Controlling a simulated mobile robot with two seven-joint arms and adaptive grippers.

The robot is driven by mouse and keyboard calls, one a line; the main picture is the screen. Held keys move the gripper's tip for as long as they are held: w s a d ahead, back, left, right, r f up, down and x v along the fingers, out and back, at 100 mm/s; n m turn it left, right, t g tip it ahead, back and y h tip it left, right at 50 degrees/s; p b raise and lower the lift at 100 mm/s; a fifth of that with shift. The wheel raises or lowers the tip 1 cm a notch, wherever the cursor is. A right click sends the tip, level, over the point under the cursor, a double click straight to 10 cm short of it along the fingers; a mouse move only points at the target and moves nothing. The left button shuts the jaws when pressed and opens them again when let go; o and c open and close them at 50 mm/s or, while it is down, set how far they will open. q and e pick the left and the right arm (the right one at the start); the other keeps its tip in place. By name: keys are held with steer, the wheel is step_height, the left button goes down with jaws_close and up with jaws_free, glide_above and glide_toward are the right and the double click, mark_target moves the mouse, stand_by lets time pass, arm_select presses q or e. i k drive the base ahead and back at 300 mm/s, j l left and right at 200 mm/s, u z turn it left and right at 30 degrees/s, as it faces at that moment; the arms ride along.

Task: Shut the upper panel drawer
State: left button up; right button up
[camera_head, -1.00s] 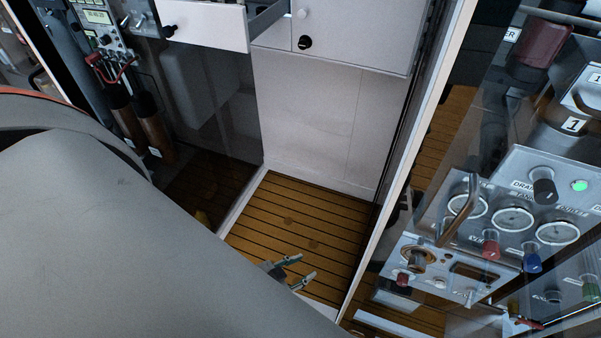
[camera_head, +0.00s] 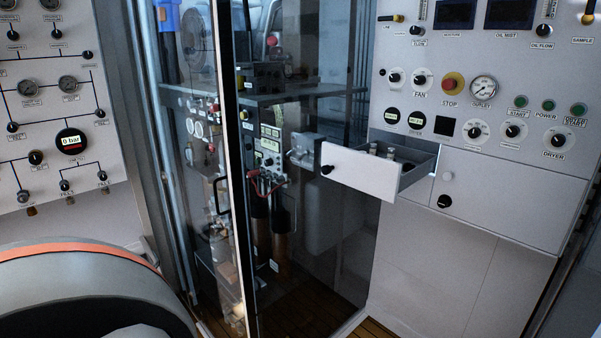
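The panel drawer (camera_head: 360,172) is pulled out from the white control panel (camera_head: 470,120), to the right of the middle of the head view. Its white front faces left and forward, with a black knob (camera_head: 327,169) near its left end. Small items stand inside the drawer, too small to identify. No gripper shows in the head view now.
A glass door with a metal frame (camera_head: 237,190) stands left of the drawer, with equipment behind it. Another white panel with gauges (camera_head: 60,110) is at the far left. A closed compartment (camera_head: 500,195) with a black knob is right of the drawer. Wooden floor shows below.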

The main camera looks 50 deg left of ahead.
mark_target(378, 177)
steer(key=k+j+u, duration=0.15)
steer(key=u, duration=0.3)
steer(key=k+j+u, duration=0.15)
steer(key=u, duration=0.35)
